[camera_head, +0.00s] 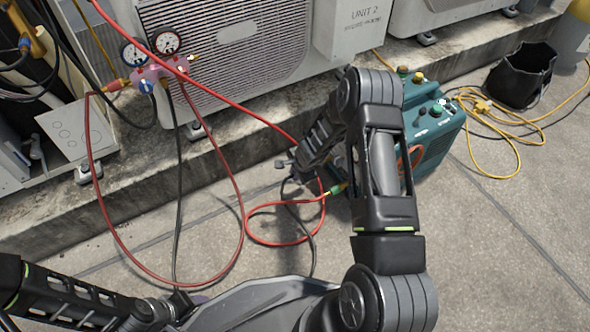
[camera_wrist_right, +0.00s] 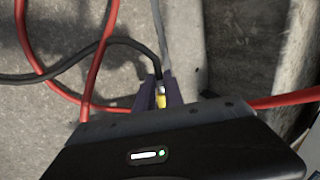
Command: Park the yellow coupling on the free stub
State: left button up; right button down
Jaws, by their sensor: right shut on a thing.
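In the right wrist view, my right gripper (camera_wrist_right: 161,90) is shut on the yellow coupling (camera_wrist_right: 161,100), at the end of a black hose (camera_wrist_right: 125,42). In the head view, that gripper (camera_head: 287,163) is low beside the concrete ledge, left of the teal machine (camera_head: 436,138); the coupling cannot be made out there. The pink gauge manifold (camera_head: 152,75) with two round dials hangs in front of the condenser at upper left. I cannot tell which fitting is the free stub.
Red hoses (camera_head: 237,205) loop over the ledge and paving around my right gripper. A black bucket (camera_head: 522,78) and a yellow cable (camera_head: 510,130) lie to the right. Paving at lower right is clear.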

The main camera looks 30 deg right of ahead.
jog(key=shift+a, duration=0.1)
jog(key=w+a+r+n+y+p, duration=0.1)
jog(key=w+a+r+n, duration=0.25)
jog(key=r, duration=0.35)
jog(key=w+a+r+n+g+y, duration=0.1)
jog(key=w+a+r+n, duration=0.1)
jog(key=a+r, duration=0.45)
jog(key=w+a+r+n+y+p, duration=0.1)
jog(key=w+a+r+n, duration=0.2)
jog(key=r, duration=0.6)
pick_arm(q)
jog(key=r, duration=0.1)
jog(key=r+p, duration=0.2)
jog(key=shift+s+r, duration=0.25)
jog(key=shift+r, duration=0.05)
pick_arm(e)
jog(key=s+a+r+n+g, duration=0.1)
jog(key=s+r+n, duration=0.2)
jog(key=r, duration=0.4)
jog(key=s+r+n+g+y, duration=0.1)
jog(key=s+r+n, duration=0.2)
jog(key=r, duration=0.3)
jog(key=s+a+r+n+g, duration=0.1)
jog(key=s+r+n, duration=0.2)
jog(key=r, duration=0.4)
jog(key=shift+s+a+r+n, duration=0.3)
jog(key=shift+s+r+n, duration=0.05)
jog(key=shift+s, duration=0.3)
pick_arm(q)
jog(key=shift+c, duration=0.5)
